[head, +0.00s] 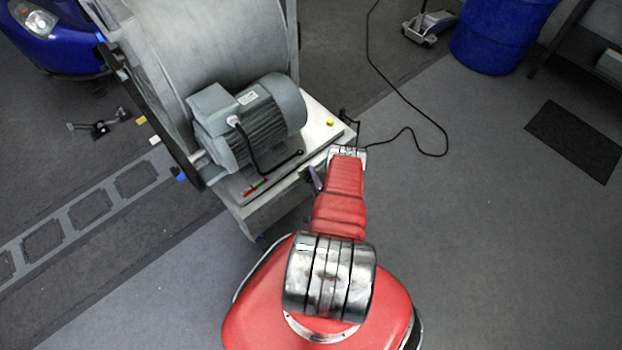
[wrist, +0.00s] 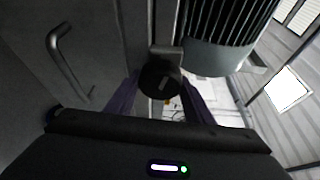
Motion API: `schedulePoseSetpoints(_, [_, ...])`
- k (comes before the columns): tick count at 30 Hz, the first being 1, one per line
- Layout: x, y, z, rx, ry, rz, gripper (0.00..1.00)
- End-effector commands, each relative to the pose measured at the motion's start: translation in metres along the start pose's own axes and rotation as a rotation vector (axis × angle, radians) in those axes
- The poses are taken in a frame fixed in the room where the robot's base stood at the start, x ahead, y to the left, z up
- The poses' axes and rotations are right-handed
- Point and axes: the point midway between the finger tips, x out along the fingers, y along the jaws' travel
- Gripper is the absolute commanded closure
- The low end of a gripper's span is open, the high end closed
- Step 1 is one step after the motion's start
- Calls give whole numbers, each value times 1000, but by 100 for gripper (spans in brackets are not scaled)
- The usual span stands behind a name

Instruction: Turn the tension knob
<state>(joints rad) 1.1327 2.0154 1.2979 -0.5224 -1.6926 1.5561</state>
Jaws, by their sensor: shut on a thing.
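The tension knob (wrist: 158,79), a dark round knob with a small pale mark on its face, shows at the middle of the wrist view. My gripper (wrist: 160,90) has one purple finger on each side of it and is shut on it. In the head view, a purple part of my gripper (head: 316,180) shows at the front edge of the dynamometer's base (head: 322,140), beside my red arm. The knob cannot be made out in the head view. The grey motor (head: 255,125) sits on the base behind my gripper.
A large grey drum (head: 205,40) stands behind the motor. A black cable (head: 388,85) runs over the floor to the right of the base. A bent metal handle (wrist: 62,55) is at the left in the wrist view. A blue barrel (head: 497,35) stands far right; the right floor is mostly clear.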

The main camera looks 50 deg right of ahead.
Motion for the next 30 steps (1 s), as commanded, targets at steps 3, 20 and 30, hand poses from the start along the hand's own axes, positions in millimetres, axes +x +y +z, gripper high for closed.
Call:
schedulePoseSetpoints(3, [-3,5,4,-34,-6,-3,75])
schedulePoseSetpoints(20, [-4,5,4,-61,-6,-12,51])
schedulePoseSetpoints(30, [-2,2,1,-63,-2,-20,34])
